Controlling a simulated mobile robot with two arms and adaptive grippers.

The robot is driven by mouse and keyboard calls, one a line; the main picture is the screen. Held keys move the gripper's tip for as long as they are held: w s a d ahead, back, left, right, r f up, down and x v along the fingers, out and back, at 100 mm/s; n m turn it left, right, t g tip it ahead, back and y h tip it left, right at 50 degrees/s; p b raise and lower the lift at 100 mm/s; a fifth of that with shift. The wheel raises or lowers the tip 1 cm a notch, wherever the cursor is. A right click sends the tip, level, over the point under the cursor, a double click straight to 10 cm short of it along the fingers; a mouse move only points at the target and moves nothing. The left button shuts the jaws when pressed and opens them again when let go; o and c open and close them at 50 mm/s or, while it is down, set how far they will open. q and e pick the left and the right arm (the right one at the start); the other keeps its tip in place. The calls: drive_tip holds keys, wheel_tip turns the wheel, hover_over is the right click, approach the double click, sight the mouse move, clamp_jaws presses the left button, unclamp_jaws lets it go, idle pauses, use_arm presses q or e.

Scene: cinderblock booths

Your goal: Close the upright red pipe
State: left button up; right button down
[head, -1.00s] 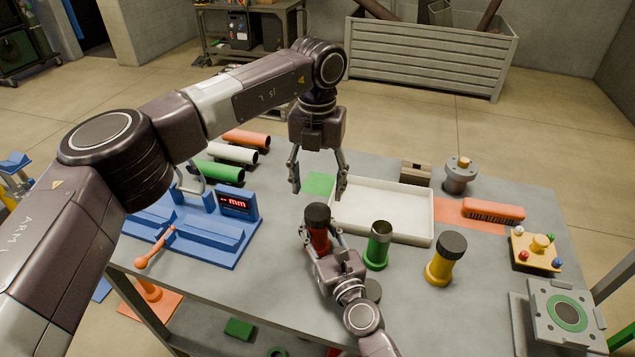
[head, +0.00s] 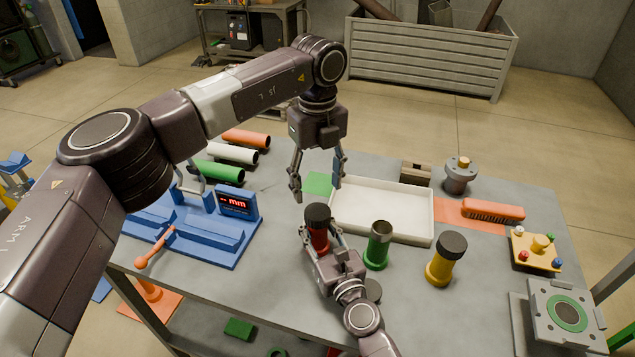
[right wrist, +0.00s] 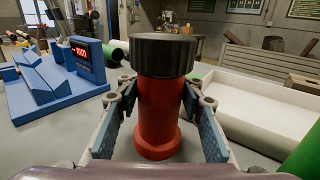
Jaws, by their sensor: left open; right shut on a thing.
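The upright red pipe (head: 319,240) stands on the table with a black cap (head: 317,212) on its top end. In the right wrist view the red pipe (right wrist: 158,115) is upright between the blue finger pads, and the black cap (right wrist: 165,55) sits on it, looking level. My right gripper (head: 320,234) is shut on the red pipe's body below the cap. My left gripper (head: 318,188) is open and empty, pointing down above the cap and apart from it. Whether the cap is screwed tight cannot be told.
A green open pipe (head: 378,246) and a capped yellow pipe (head: 446,260) stand to the right. A white tray (head: 425,228) lies behind them. A blue measuring fixture (head: 190,236) with a display is at left. A loose dark cap (head: 373,290) lies near my right wrist.

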sight(317, 211)
use_arm(q)
drive_tip(key=shift+f, duration=4)
drive_tip(key=shift+c, duration=0.7)
drive_tip(key=c, duration=1.1)
drive_tip(key=m, duration=2.6)
drive_tip(key=shift+m, duration=0.3)
drive_tip(key=o, duration=1.3)
